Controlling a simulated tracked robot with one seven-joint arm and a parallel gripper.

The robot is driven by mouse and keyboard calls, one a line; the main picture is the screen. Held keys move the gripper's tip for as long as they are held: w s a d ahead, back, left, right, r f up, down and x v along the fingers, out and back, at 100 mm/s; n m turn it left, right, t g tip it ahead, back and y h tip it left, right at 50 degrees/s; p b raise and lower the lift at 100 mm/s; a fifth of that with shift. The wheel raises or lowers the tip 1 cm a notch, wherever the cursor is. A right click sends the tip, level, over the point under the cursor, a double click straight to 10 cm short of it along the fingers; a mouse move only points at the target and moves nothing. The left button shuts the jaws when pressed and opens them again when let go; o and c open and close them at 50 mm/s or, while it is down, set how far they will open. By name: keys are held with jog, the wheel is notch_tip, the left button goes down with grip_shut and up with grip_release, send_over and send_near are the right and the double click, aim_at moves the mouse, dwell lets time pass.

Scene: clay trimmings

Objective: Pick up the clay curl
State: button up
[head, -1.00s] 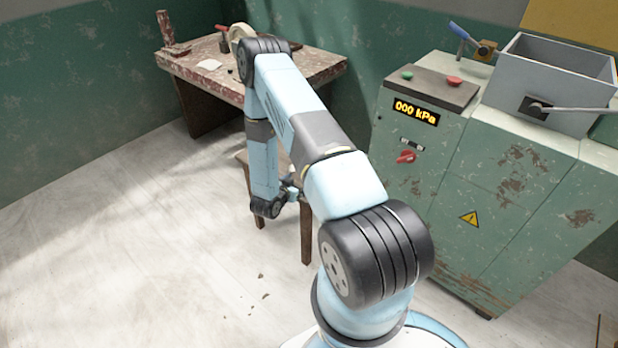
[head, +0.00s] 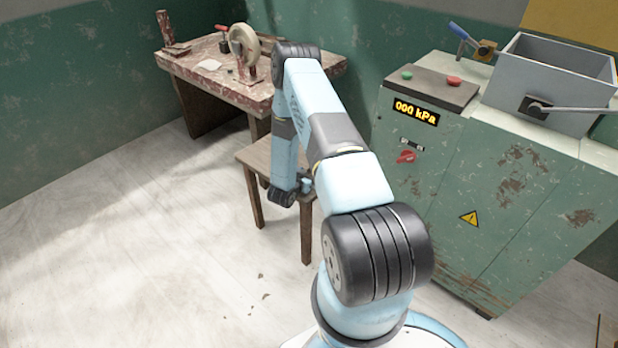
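Several small brown bits lie on the pale floor in front of the stool; one (head: 262,276) is near the middle. They look like clay trimmings, but they are too small to tell whether one is the clay curl. My arm reaches out and bends down over the wooden stool (head: 252,157). Only a small part of the arm's end (head: 305,185) shows beside the dark lower joint, at the stool's right side. My gripper's fingers are hidden behind the arm, and so is part of the stool top.
A worn red workbench (head: 205,75) with a pale wheel (head: 244,45) stands at the back. A green machine cabinet (head: 480,180) with a grey hopper (head: 560,80) stands at the right. The floor at the left is clear.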

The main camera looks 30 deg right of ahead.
jog(key=shift+c, duration=0.3)
jog(key=c, duration=1)
jog(key=shift+c, duration=0.3)
